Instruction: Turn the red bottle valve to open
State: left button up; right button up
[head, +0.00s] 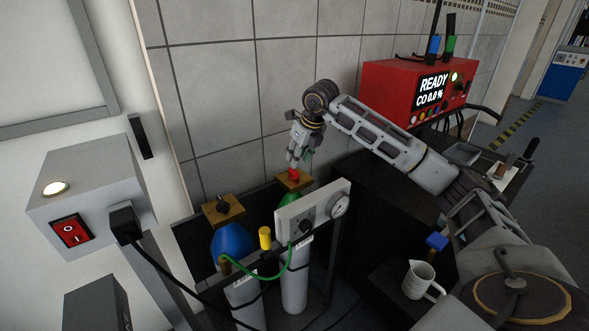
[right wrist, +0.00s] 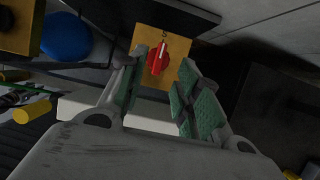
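The red bottle valve (head: 293,174) is a small red knob on a brass-coloured block (head: 295,184) on top of a green bottle (head: 286,198). In the right wrist view the red valve (right wrist: 158,58) shows a pale stripe and sits just beyond the fingertips. My right gripper (head: 298,160) is right above the valve, pointing down. In the right wrist view its green-padded fingers (right wrist: 160,85) are apart with nothing between them. Whether a fingertip touches the knob I cannot tell. My left gripper is not in view.
A blue bottle (head: 232,243) with a black knob stands to the left. A red analyser (head: 415,90) reads "READY". A white jug (head: 418,279) stands at right.

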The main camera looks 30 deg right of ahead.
aim_at(295, 170)
jog(key=shift+x, duration=3.15)
jog(key=shift+s, duration=0.1)
grip_shut()
